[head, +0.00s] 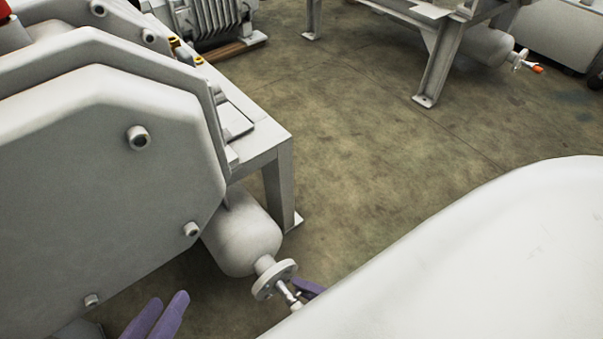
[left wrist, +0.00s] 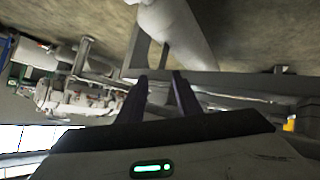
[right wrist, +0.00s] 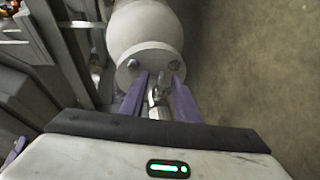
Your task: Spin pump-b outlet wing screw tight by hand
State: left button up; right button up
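The pump outlet, a pale cylinder (head: 243,234) with a round flange (head: 274,279), is low in the head view. A small metallic wing screw (head: 287,293) sticks out of the flange. It also shows in the right wrist view (right wrist: 157,96). My right gripper (right wrist: 160,78) has its two purple fingers apart, one on each side of the screw; contact is not clear. In the head view one purple finger shows beside the screw, and my white arm hides the rest. My left gripper (head: 166,308) is open and empty at the lower left, apart from the screw.
A large grey pump housing (head: 100,170) fills the left of the head view, beside a metal frame leg (head: 279,185). A second frame (head: 440,60) with a similar cylinder and an orange-tipped fitting (head: 537,69) stands at the back. The floor between is clear.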

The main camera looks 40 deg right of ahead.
grip_shut()
jog(key=shift+r+p, duration=0.15)
jog(key=shift+p, duration=0.2)
jog(key=shift+r+g+p, duration=0.2)
jog(key=shift+g+p, duration=0.1)
jog(key=shift+p, duration=0.3)
jog(key=m+g+p, duration=0.1)
jog(key=g+p, duration=0.1)
jog(key=p, duration=0.1)
jog(key=shift+f+h+p, duration=0.1)
jog(key=shift+h+p, duration=0.3)
pick_arm(q)
jog(key=a+f, duration=0.1)
jog(key=a+f+g+y, duration=0.1)
jog(key=s+a+f+y, duration=0.1)
jog(key=f, duration=0.1)
jog(key=shift+f+g, duration=0.1)
jog(key=shift+g, duration=0.3)
pick_arm(e)
jog(key=shift+f, duration=0.2)
grip_release()
